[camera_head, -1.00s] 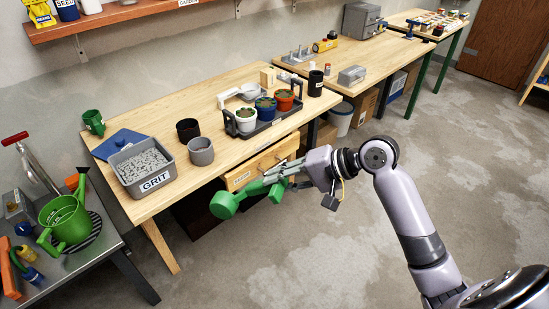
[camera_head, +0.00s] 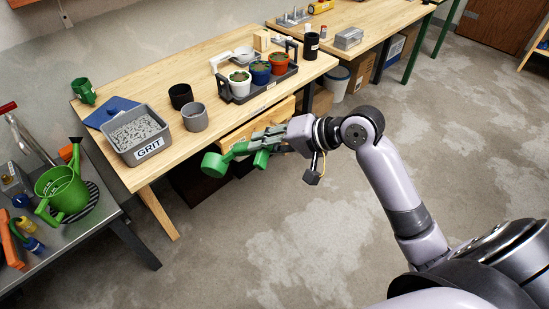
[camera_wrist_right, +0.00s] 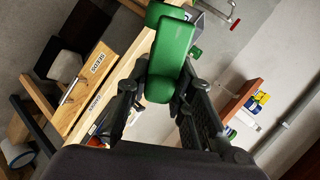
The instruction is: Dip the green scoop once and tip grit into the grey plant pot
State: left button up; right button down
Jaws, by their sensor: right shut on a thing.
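The green scoop (camera_head: 218,161) is in my right gripper (camera_head: 262,146), which is shut on it, in front of the bench and left of my right arm. It also shows large between the fingers (camera_wrist_right: 160,105) in the right wrist view, as the green scoop (camera_wrist_right: 172,60). Whether grit is in the scoop cannot be told. The grey bin labelled GRIT (camera_head: 150,152) is full of pale grit (camera_head: 134,132) and stands near the bench's left end. The grey plant pot (camera_head: 195,119) stands upright just right of the bin. My left gripper is not in view.
A blue lid (camera_head: 107,112) lies behind the bin. A black pot (camera_head: 180,95) stands behind the grey pot. A dark tray (camera_head: 240,99) holds three planted pots. A green cup (camera_head: 84,91) sits at the bench's left end. A watering can (camera_head: 63,190) stands on the lower-left table.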

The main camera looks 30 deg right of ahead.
jog(key=w+a+n+t+h+b, duration=0.1)
jog(key=w+a+n+t, duration=0.3)
jog(key=w, duration=0.5)
jog(key=w+a+n+t+h, duration=0.1)
jog(key=w+a+n+t, duration=0.3)
jog(key=w, duration=0.6)
jog(key=shift+a+n+t+b, duration=0.25)
jog(key=shift+n+t+b, duration=0.15)
jog(key=shift+n, duration=0.6)
jog(key=shift+r, duration=0.1)
